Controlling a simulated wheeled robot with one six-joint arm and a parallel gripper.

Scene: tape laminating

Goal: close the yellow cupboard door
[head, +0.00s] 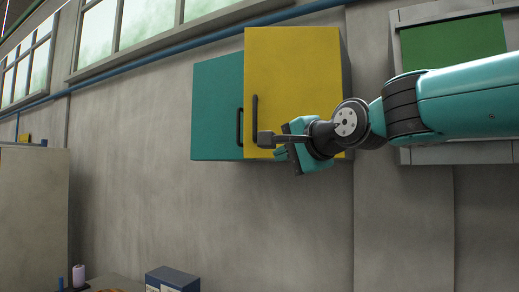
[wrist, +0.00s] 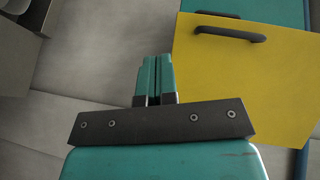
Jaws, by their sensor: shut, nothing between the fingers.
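The yellow cupboard door (head: 293,80) is on the wall cupboard in the head view, with a dark vertical handle (head: 254,115) near its left edge. It stands forward of the teal door (head: 217,105) beside it and looks ajar; how far is hard to tell. My gripper (head: 265,138) is in front of the yellow door's lower part, close to the handle's lower end; contact is unclear. In the wrist view my gripper's fingers (wrist: 152,62) are together and empty. There the yellow door (wrist: 245,75) and its handle (wrist: 230,34) lie to the right of the fingers.
The teal door has its own dark handle (head: 239,126). A green board (head: 452,42) in a grey frame is on the wall at right, behind my arm. A blue box (head: 172,279) and a pale purple cylinder (head: 78,275) are low at left. The wall below the cupboard is bare.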

